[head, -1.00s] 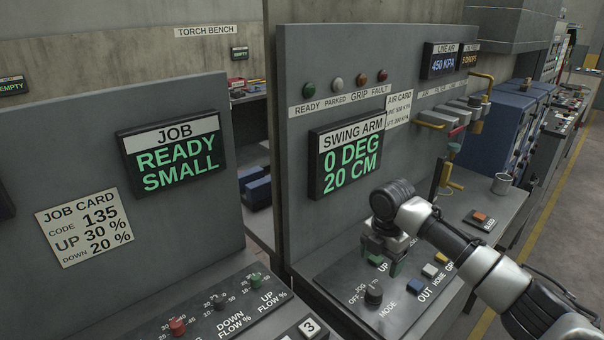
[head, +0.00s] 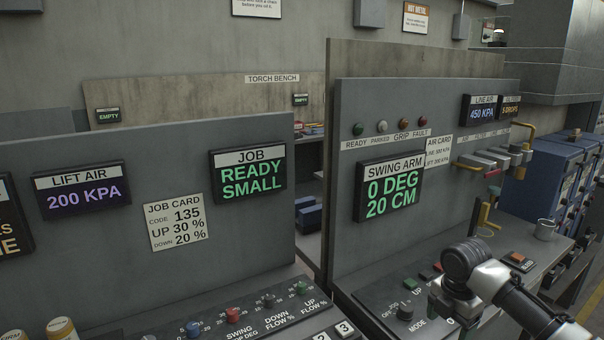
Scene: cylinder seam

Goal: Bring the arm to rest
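The swing arm display (head: 389,188) on the right grey panel reads 0 DEG, 20 CM. Above it is a row of lamps labelled READY, PARKED, GRIP and FAULT; the green lamp (head: 358,129) is at the left end. My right gripper (head: 452,318) points down over the swing arm control desk (head: 372,295), at the right of the mode knob (head: 405,312). Its fingers look apart with nothing between them. It hides part of the desk's button row. The swing arm itself does not show. My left gripper is out of view.
The job display (head: 248,174) reads READY SMALL and the lift air display (head: 82,190) reads 200 KPA. A job card (head: 176,222) hangs between them. A metal cup (head: 545,229) and a red button box (head: 518,260) stand on the right desk. A gap separates the two panels.

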